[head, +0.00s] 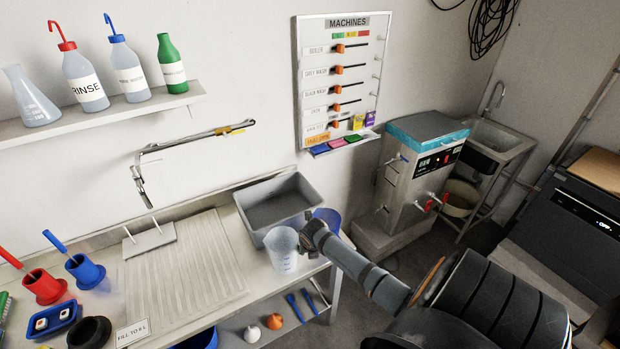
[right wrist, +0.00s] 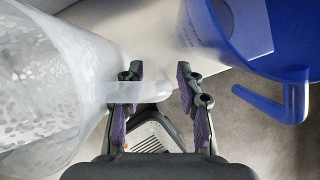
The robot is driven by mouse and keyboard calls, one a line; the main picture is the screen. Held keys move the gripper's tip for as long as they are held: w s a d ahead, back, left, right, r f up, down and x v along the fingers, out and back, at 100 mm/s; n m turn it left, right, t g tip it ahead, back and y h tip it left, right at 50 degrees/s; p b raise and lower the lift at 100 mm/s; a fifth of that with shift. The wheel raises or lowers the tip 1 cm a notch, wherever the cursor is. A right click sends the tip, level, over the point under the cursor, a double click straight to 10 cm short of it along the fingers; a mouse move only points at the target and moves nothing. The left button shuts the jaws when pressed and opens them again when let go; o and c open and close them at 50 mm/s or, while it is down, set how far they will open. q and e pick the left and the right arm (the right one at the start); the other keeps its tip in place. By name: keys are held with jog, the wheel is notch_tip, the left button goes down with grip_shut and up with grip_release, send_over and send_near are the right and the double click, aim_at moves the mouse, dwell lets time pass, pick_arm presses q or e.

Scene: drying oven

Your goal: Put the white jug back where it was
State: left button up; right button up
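The white translucent jug (head: 283,250) stands upright at the right end of the bench, in front of the grey basin. In the right wrist view the white jug (right wrist: 45,85) fills the left side, and its handle (right wrist: 155,92) reaches between the fingers. My right gripper (head: 308,238) is at the jug's handle side. Its fingers (right wrist: 160,95) are apart, with a gap between the handle and the right finger. My left gripper is out of view.
A blue jug (head: 327,219) stands close behind my right gripper; its handle (right wrist: 275,100) is near the right finger in the wrist view. A grey basin (head: 277,212) stands behind the white jug. The ribbed draining board (head: 190,265) to the left is clear.

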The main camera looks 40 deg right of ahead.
jog(key=v, duration=1.2)
jog(key=shift+b, duration=0.35)
